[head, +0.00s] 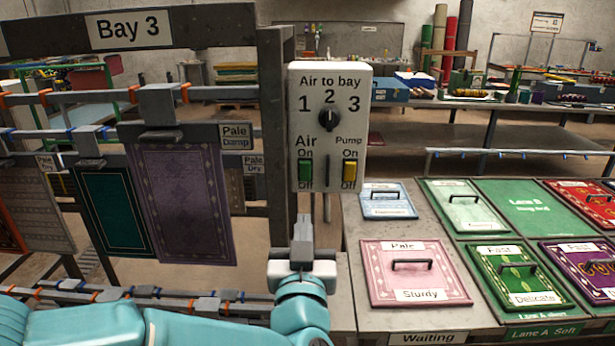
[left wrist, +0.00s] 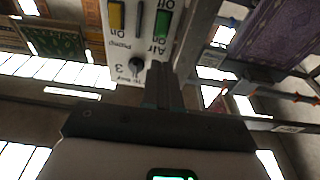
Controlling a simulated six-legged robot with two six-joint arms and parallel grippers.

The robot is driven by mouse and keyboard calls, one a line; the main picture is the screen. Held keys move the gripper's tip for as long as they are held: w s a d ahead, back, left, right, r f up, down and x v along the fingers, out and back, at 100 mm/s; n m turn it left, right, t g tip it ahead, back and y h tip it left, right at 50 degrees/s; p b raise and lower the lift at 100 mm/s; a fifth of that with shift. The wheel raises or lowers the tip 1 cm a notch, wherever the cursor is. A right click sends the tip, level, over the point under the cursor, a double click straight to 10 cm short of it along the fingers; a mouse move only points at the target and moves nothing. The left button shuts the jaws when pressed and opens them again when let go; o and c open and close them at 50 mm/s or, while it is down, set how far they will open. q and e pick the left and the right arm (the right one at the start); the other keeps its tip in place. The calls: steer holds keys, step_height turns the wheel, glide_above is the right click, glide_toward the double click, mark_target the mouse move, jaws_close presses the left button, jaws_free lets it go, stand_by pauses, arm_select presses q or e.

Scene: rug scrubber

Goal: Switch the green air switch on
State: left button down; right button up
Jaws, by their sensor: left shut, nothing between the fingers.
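The green air switch (head: 305,171) is on the lower left of a white control box (head: 329,88), under the word "Air", between "On" above and "Off" below. I cannot tell for sure which way it is tipped. My left gripper (head: 302,228) is shut and empty, pointing up just below the box, under the green switch. In the left wrist view, which is turned over, the shut fingers (left wrist: 164,84) reach toward the box face, and the green switch (left wrist: 162,25) shows beyond their tips. Contact with the switch does not show. My right gripper is out of view.
A yellow pump switch (head: 350,172) is right of the green one, across a grey divider (head: 327,170). A black dial (head: 330,118) sits above. Rugs hang on rails at left, the purple one (head: 186,205) nearest. A sample table with a pink rug (head: 415,285) is at right.

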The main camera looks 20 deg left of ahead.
mark_target(305, 166)
arm_select(q)
steer(key=shift+a, duration=0.15)
steer(key=p+x, duration=0.4)
steer(key=x, duration=0.9)
steer(key=shift+w+a, duration=0.1)
steer(key=shift+w, duration=0.4)
steer(key=p, duration=0.2)
steer(key=r+g+p, duration=0.1)
steer(key=shift+w+a+r+p, duration=0.1)
steer(key=shift+w+r+p, duration=0.05)
steer(key=shift+r+p, duration=0.15)
steer(key=shift+f, duration=0.4)
